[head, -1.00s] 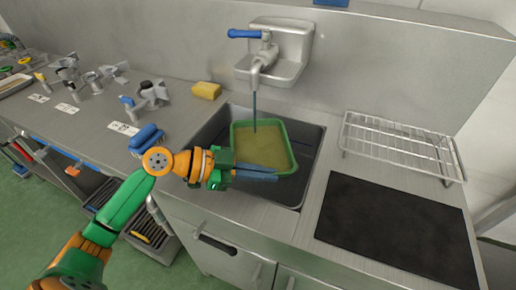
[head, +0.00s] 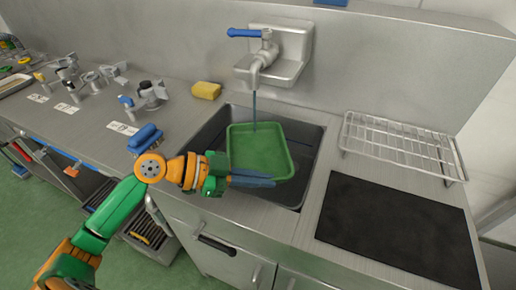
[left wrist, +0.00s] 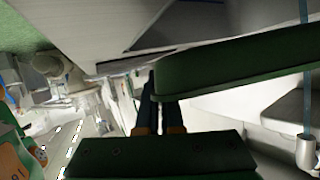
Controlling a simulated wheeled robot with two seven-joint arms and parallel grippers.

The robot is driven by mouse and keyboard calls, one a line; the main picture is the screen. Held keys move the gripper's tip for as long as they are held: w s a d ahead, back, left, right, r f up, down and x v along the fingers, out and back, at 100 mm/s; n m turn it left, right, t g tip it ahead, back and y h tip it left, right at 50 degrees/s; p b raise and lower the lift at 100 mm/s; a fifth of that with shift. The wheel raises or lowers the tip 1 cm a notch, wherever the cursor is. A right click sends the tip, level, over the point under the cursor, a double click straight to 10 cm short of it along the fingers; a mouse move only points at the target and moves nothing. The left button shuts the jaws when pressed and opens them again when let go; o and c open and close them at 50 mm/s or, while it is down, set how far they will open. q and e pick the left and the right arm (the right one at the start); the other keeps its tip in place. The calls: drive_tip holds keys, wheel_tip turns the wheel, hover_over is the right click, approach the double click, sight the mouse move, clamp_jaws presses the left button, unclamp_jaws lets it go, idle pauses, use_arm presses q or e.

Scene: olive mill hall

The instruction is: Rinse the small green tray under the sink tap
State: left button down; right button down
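The small green tray (head: 262,152) is over the sink basin (head: 308,185) in the head view, its inside plain green. Water (head: 254,108) runs in a thin stream from the tap (head: 262,62) into the tray near its back wall. My left gripper (head: 268,181) comes in from the left, its dark fingers closed together at the tray's near rim. In the left wrist view the fingers (left wrist: 159,108) meet the tray's green wall (left wrist: 235,68), which hides part of one finger. My right gripper is in neither view.
A yellow sponge (head: 206,91) and a blue brush (head: 146,139) lie left of the sink. A wire rack (head: 400,143) and a dark mat (head: 397,228) are on the right. Several metal fittings (head: 150,94) stand farther left. The tap has a blue lever (head: 244,33).

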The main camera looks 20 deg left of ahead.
use_arm(q)
drive_tip(key=shift+s+d, duration=0.3)
drive_tip(key=shift+s, duration=0.75)
drive_tip(key=shift+s+d, duration=0.35)
drive_tip(key=shift+s, duration=0.7)
drive_tip(key=shift+s+d, duration=0.3)
drive_tip(key=shift+s, duration=0.75)
drive_tip(key=s+d+r+p, duration=0.1)
drive_tip(key=s+r+p, duration=0.3)
drive_tip(key=p, duration=0.4)
drive_tip(key=shift+s+d, duration=0.25)
drive_tip(key=shift+s, duration=0.15)
